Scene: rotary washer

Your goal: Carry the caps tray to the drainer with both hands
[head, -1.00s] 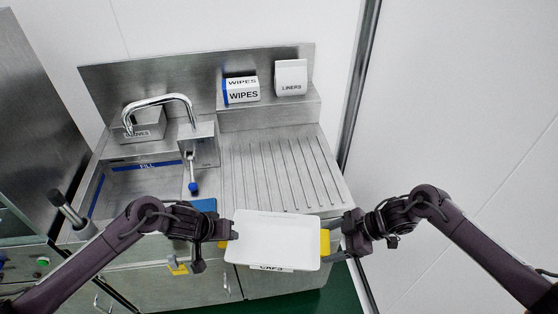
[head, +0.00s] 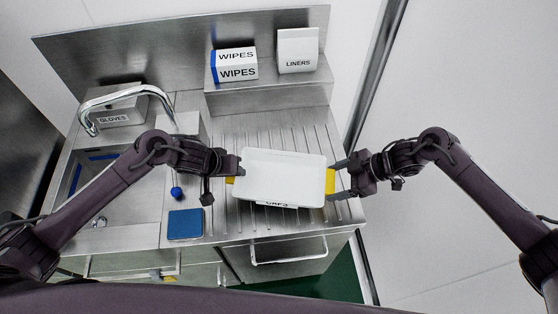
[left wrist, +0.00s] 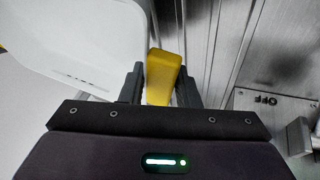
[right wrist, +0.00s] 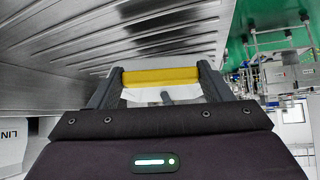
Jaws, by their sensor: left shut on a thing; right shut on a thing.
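The white caps tray (head: 284,174) is held between my two grippers over the grooved drainer (head: 262,128) in the head view. Its front label is partly visible, and the tray looks empty. My left gripper (head: 238,172) is shut on the tray's left yellow handle, which shows between the fingers in the left wrist view (left wrist: 162,76). My right gripper (head: 338,180) is shut on the right yellow handle, which spans the fingers in the right wrist view (right wrist: 160,77). The tray hides part of the drainer; whether it touches the grooves I cannot tell.
A wipes box (head: 236,65) and a liners box (head: 298,50) stand on the back ledge. The sink with its faucet (head: 125,92) and a gloves box (head: 118,115) is at left. A blue pad (head: 185,224) lies left of the drainer. Grooves behind the tray are clear.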

